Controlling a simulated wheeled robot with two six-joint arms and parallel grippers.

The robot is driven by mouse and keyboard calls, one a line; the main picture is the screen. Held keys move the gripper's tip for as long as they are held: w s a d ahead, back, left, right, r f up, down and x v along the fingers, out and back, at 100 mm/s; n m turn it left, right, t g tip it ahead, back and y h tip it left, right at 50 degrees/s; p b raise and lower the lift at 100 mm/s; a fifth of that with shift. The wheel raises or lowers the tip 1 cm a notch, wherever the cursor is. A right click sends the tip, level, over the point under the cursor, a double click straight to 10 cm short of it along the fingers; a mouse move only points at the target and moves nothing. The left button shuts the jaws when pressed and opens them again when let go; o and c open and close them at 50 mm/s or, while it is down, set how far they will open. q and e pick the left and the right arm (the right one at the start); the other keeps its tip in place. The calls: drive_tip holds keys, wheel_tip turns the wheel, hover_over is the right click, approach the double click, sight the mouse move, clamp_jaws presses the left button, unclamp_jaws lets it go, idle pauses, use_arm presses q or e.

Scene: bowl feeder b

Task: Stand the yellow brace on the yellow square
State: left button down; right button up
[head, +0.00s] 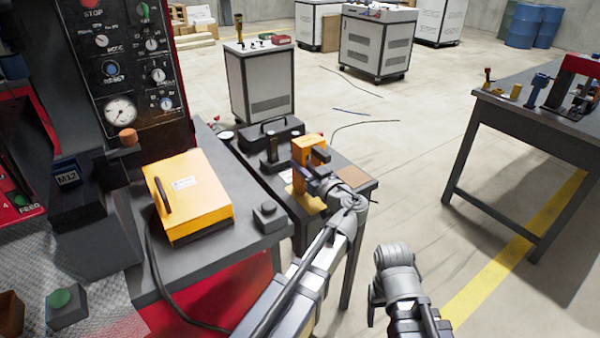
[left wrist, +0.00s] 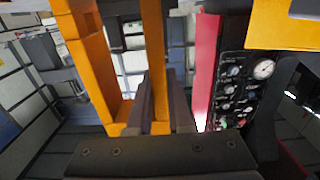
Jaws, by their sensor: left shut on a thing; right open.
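The yellow-orange brace (head: 312,143) is in my left gripper (head: 321,184), over the small dark table in the head view. The gripper is shut on one bar of it. In the left wrist view, a brace bar (left wrist: 155,60) runs between the fingers (left wrist: 160,108), and another bar (left wrist: 92,65) is to the left. A yellow patch (head: 307,201), seemingly the yellow square, shows on the table below the brace, partly hidden by the gripper. I cannot tell whether the brace touches it. Only part of my right arm shows; its fingers are out of sight.
A black case (head: 270,133) stands behind the brace, and a brown square (head: 352,175) lies to its right on the table. A yellow box (head: 188,195) and a small grey button box (head: 268,214) are on the left bench.

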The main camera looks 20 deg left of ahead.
use_arm(q)
drive_tip(key=shift+f, duration=0.1)
drive_tip(key=c, duration=1.3)
unclamp_jaws()
drive_tip(key=shift+f, duration=0.1)
drive_tip(key=o, duration=0.5)
drive_tip(key=shift+s+r, duration=0.1)
drive_tip(key=shift+r, duration=0.1)
